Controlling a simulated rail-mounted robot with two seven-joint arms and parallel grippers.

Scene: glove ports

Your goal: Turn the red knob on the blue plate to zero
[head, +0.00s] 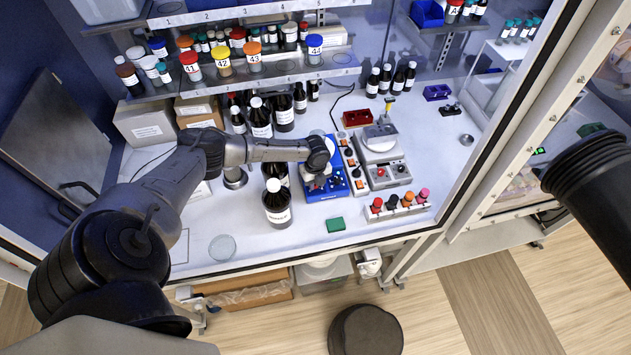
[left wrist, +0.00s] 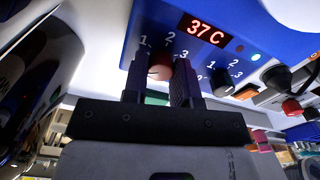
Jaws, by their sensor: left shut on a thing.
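The blue plate (head: 334,194) stands on the bench near the middle of the head view, partly hidden by my left arm. In the left wrist view the blue plate (left wrist: 262,50) carries a lit red display reading 37 C. The red knob (left wrist: 159,67) sits between my left fingers, with the marks 1, 2 and 3 around it. My left gripper (left wrist: 161,82) is shut on the red knob. In the head view my left gripper (head: 316,182) is over the plate, and the knob is too small to tell. The knob's pointer is hidden. My right gripper is out of view.
A black knob (left wrist: 222,79) with its own numbers is right of the red one. Brown bottles (head: 277,204) stand close left of the plate. A switch strip (head: 352,165) and a balance (head: 380,150) are right.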

